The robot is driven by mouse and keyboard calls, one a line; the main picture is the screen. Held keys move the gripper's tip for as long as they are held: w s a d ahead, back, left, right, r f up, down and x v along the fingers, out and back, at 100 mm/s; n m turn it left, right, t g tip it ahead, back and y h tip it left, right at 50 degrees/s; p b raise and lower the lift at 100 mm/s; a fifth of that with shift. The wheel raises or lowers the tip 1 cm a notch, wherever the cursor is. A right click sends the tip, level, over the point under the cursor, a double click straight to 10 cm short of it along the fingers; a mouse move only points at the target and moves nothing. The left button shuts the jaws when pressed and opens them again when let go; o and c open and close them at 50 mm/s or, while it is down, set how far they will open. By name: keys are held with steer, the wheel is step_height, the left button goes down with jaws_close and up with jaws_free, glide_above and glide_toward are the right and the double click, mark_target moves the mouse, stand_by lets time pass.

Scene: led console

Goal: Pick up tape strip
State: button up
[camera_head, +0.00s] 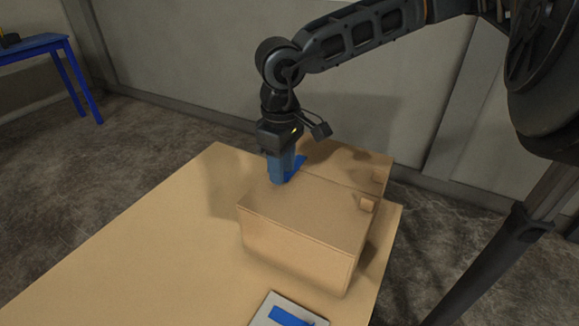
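The fingers of my gripper (281,170) look blue and point down at the far edge of the top of a tan box-shaped console (300,255). A darker blue piece (297,165) shows just right of the fingers; I cannot tell whether it is a tape strip or part of the gripper. The gap between the fingers does not show, so I cannot tell whether they are open or shut. Another flat blue strip (290,317) lies on a grey plate (262,306) at the bottom edge of the view, partly cut off. It is well away from my gripper.
The console stands on a tan table (150,250). A small tan block (367,204) sits on its right side, and a tan raised part (345,165) stands behind it. The table's left part is clear. A blue table (35,44) is far off at top left, near the wall.

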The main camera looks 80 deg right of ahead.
jaws_close()
stand_by(0.3)
stand_by(0.5)
